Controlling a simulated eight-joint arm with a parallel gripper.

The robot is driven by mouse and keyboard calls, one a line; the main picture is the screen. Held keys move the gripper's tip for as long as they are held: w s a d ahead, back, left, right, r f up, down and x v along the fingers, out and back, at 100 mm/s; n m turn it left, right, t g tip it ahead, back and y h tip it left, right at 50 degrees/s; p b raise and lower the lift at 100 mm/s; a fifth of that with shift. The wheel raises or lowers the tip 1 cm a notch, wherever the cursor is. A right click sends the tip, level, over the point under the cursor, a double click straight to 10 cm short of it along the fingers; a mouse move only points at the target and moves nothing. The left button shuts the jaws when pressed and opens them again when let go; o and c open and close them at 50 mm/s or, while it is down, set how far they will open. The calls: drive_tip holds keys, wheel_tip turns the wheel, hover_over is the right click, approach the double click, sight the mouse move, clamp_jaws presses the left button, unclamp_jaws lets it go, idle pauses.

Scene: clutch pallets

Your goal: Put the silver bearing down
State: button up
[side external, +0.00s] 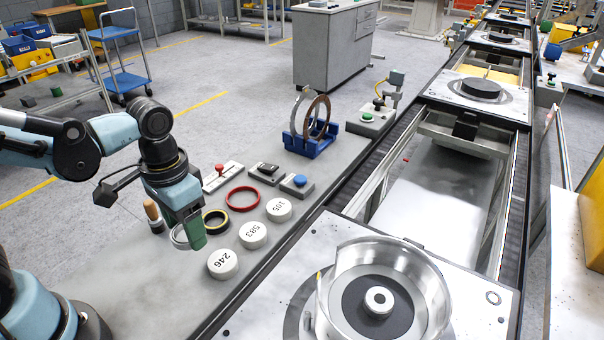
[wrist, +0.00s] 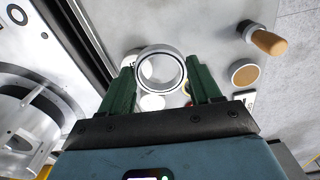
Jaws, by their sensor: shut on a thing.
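The silver bearing (wrist: 161,54) is a shiny ring held between the two green fingers of my gripper (wrist: 162,76). In the side view the bearing (side external: 178,239) shows partly behind the green finger of my gripper (side external: 193,230). It is over the grey bench (side external: 150,290), left of the black-and-yellow ring (side external: 215,229) and the white disc marked 246 (side external: 223,264). I cannot tell whether it touches the bench top or hangs just above it.
White discs (side external: 253,235) (side external: 279,210), a red ring (side external: 242,207) and button boxes (side external: 297,186) crowd the bench nearby. A wooden-handled tool (side external: 152,211) stands close left. A blue rack (side external: 311,145) is farther back. The conveyor pallet (side external: 460,275) with a clear housing (side external: 432,272) is right. The front bench is clear.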

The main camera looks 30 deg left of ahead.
drive_tip(key=w+a+f, duration=0.1)
drive_tip(key=a+f, duration=0.1)
drive_tip(key=a, duration=0.1)
drive_tip(key=w+a+f, duration=0.1)
drive_tip(key=a, duration=0.1)
drive_tip(key=shift+w+f, duration=0.2)
drive_tip(key=shift+w, duration=0.1)
drive_tip(key=shift+d+f, duration=0.1)
drive_tip(key=shift+f, duration=1.85)
drive_tip(key=shift+f, duration=0.15)
drive_tip(key=o, duration=1.1)
drive_tip(key=r+t, duration=0.1)
drive_tip(key=r, duration=0.3)
drive_tip(key=r+t, duration=0.1)
drive_tip(key=r, duration=0.3)
drive_tip(key=r+t, duration=0.2)
drive_tip(key=r, duration=0.3)
drive_tip(key=shift+w+d+n, duration=0.15)
drive_tip(key=shift+d+n, duration=0.15)
drive_tip(key=shift+o, duration=0.5)
drive_tip(key=shift+w+d+r+n+t, duration=0.1)
drive_tip(key=shift+w+r+n+t, duration=0.1)
drive_tip(key=shift+t, duration=0.6)
drive_tip(key=shift+w+d+r+n+t, duration=0.1)
drive_tip(key=shift+w+r+t, duration=0.1)
drive_tip(key=shift+t, duration=0.6)
